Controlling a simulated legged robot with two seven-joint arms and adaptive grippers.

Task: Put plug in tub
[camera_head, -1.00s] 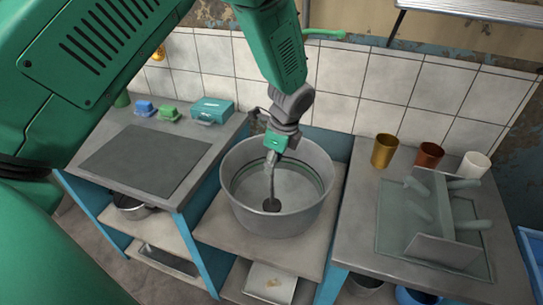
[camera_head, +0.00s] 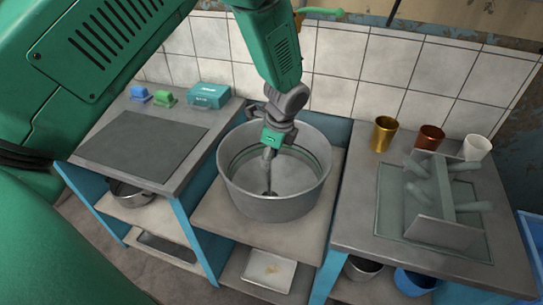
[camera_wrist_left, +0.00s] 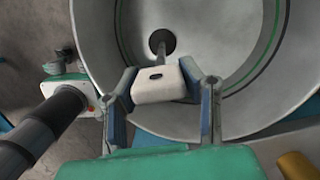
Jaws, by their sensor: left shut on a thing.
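The round grey metal tub (camera_head: 277,208) with a green stripe inside stands on the middle shelf. My left gripper (camera_head: 268,153) reaches down into it from above. In the left wrist view the gripper (camera_wrist_left: 168,92) is shut on the pale block-shaped handle of the plug (camera_wrist_left: 158,85). A rod runs from the handle to a dark round end (camera_wrist_left: 161,42) at the tub's floor. My right gripper is not in view.
The left counter holds a dark plate (camera_head: 145,140), a teal box (camera_head: 208,96) and small blue and green items. The right counter (camera_head: 350,200) holds several cups and a rack (camera_head: 440,205). The tub's raised rim surrounds my gripper.

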